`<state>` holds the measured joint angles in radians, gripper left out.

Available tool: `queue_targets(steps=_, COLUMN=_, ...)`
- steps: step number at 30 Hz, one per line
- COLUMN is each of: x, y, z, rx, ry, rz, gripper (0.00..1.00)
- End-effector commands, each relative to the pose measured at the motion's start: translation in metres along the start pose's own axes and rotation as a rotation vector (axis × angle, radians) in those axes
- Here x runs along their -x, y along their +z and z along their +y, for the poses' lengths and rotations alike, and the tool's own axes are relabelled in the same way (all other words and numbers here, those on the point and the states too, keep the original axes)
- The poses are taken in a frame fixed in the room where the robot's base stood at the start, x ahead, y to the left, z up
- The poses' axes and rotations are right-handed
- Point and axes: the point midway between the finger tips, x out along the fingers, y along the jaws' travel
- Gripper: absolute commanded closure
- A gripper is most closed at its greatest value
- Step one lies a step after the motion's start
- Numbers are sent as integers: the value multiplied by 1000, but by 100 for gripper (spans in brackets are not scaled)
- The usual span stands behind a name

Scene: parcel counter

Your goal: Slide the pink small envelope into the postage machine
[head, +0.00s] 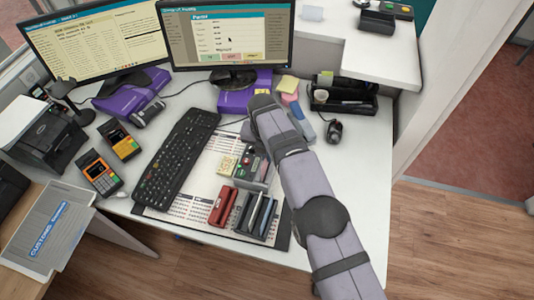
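My arm reaches from the bottom right up to the middle of the desk, in front of the right monitor. Its end bends down behind the forearm, and I cannot see my gripper's fingers or what they hold. I cannot make out a pink small envelope for certain. A small pink piece (289,99) lies beside yellow and green pads, right of my arm, and looks more like a note pad. I cannot tell which device is the postage machine. Purple devices stand under the left monitor (130,95) and under the right monitor (235,101), the latter partly hidden by my arm.
Red and dark upright holders (223,206) stand at the front. Card terminals (100,174) and a black printer (45,138) are at left. A black organiser (345,98) and a mouse (333,131) are at right. The right desk front (358,185) is clear.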

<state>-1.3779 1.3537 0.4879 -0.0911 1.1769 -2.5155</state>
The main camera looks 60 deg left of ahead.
Motion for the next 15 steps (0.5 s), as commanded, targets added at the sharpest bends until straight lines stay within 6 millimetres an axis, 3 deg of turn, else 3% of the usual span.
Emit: queue_targets(steps=15, x=-12, y=-2, z=0, rx=0, ry=0, rz=0, gripper=100)
